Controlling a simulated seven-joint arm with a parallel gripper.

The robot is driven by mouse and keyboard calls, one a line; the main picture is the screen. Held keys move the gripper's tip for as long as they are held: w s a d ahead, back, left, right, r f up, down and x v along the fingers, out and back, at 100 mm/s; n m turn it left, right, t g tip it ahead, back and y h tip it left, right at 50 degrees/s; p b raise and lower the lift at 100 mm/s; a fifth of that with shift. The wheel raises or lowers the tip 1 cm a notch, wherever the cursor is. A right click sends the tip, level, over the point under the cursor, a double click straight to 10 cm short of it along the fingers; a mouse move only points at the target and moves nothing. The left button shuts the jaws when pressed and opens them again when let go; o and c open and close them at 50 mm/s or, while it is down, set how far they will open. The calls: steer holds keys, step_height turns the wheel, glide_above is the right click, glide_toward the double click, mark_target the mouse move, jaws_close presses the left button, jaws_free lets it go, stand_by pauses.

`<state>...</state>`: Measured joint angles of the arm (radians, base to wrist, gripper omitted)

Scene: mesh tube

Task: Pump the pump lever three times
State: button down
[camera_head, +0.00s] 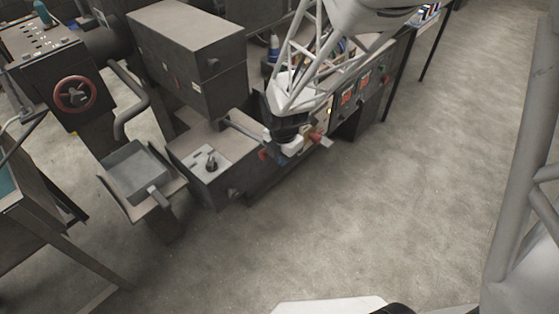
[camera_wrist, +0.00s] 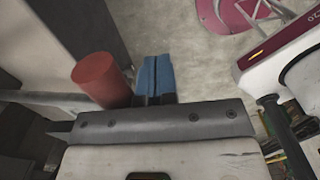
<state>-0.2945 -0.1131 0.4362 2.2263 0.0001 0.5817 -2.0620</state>
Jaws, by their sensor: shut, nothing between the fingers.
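The pump lever shows in the head view as a thin grey rod (camera_head: 240,129) reaching out from the dark machine towards my gripper, with a small red end (camera_head: 263,155). In the wrist view its handle looks like a red cylinder (camera_wrist: 100,78), with a grey bar (camera_wrist: 35,96) to its left. My gripper's blue fingers (camera_wrist: 155,78) are pressed together and empty. They sit just right of the red cylinder in the wrist view. I cannot tell whether they touch it. In the head view my gripper is beside the machine's front edge, and the wrist partly hides the lever.
The dark machine base (camera_head: 222,185) carries a large grey box (camera_head: 190,50). A tray (camera_head: 137,172) stands to its left, near a red handwheel (camera_head: 75,93). A control panel (camera_head: 365,85) is behind my arm. The floor (camera_head: 390,210) at right is clear.

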step_height(320, 180, up, 7)
steer(key=s+d, duration=0.2)
steer(key=shift+s+d+r, duration=0.15)
steer(key=shift+r, duration=0.05)
steer(key=shift+r, duration=0.1)
stand_by(0.9)
steer(key=w+a+r, duration=0.2)
steer(key=r, duration=0.4)
steer(key=w+a+r, duration=0.2)
steer(key=r, duration=0.4)
steer(key=shift+a, duration=0.4)
steer(key=shift+w, duration=0.1)
step_height(320, 180, down, 14)
steer(key=shift+r, duration=0.1)
stand_by(0.4)
